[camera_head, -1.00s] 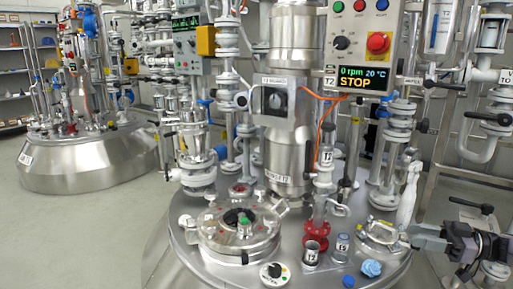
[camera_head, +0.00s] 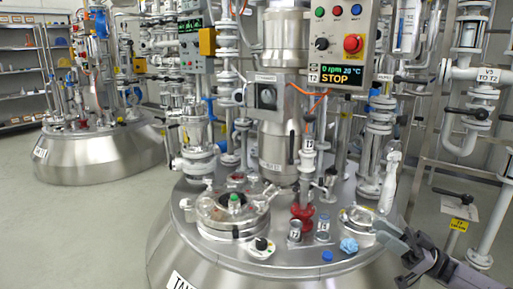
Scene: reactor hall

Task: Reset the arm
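My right gripper (camera_head: 396,240) shows at the lower right in the head view, with my dark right arm coming in from the bottom right corner. It is beside the right edge of the steel reactor lid (camera_head: 285,254), near a flanged port. I see nothing clearly held in it, but its fingers overlap and I cannot tell whether they are open or shut. My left gripper is not in view.
A white spray bottle (camera_head: 390,182) stands behind my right gripper. A control box (camera_head: 343,40) reads STOP. Pipes and valves stand at right; open floor lies left.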

